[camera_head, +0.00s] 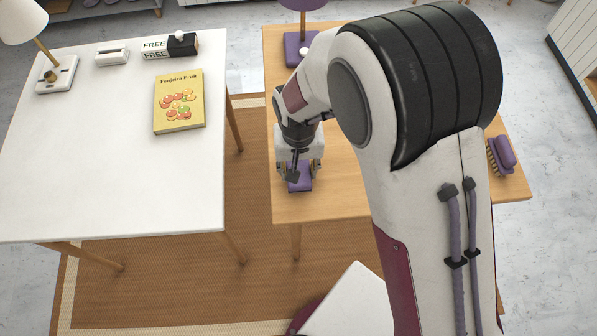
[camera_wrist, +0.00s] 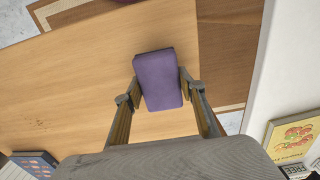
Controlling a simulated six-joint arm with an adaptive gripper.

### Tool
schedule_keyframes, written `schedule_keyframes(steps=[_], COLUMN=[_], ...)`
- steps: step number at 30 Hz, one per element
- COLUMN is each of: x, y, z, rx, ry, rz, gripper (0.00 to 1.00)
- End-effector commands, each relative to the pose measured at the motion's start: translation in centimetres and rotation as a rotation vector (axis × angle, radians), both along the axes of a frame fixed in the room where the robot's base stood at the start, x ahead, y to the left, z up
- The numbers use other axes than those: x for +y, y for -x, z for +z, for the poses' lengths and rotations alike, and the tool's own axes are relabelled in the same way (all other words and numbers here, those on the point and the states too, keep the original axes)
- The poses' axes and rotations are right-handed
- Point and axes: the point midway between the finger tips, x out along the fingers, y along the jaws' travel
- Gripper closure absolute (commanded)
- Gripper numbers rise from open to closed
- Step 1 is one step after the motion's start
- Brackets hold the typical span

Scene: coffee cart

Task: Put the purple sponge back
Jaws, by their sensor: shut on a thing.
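The purple sponge (camera_wrist: 158,80) is a small block between the two fingertips of my gripper (camera_wrist: 156,92) in the wrist view. The fingers press on its two long sides. In the head view the sponge (camera_head: 299,178) shows just below my gripper (camera_head: 299,168), over the left part of the wooden table (camera_head: 330,205). I cannot tell whether the sponge touches the table or hangs a little above it. My arm hides much of the table.
A purple-backed brush (camera_head: 503,154) lies at the table's right edge. A purple lamp base (camera_head: 297,48) stands at the back. The white table (camera_head: 100,180) to the left holds a yellow book (camera_head: 179,101), a white lamp and a FREE block (camera_head: 170,47). A gap separates the tables.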

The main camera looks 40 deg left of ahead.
Motion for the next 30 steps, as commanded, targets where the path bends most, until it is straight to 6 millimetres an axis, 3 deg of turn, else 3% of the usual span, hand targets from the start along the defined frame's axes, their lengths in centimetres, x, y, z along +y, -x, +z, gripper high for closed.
schedule_keyframes(steps=[7,22,23,24,25,30], x=[0.0,0.0,0.0,0.0,0.0,0.0], y=[0.0,0.0,0.0,0.0,0.0,0.0], z=[-2.1,-2.5,-2.6,-2.5,-2.5,-2.5], rx=[0.000,0.000,0.000,0.000,0.000,-0.001], ry=[0.000,0.000,0.000,0.000,0.000,-0.001], rz=[0.000,0.000,0.000,0.000,0.000,0.000], gripper=[0.84,0.84,0.58,0.48,0.44,0.44])
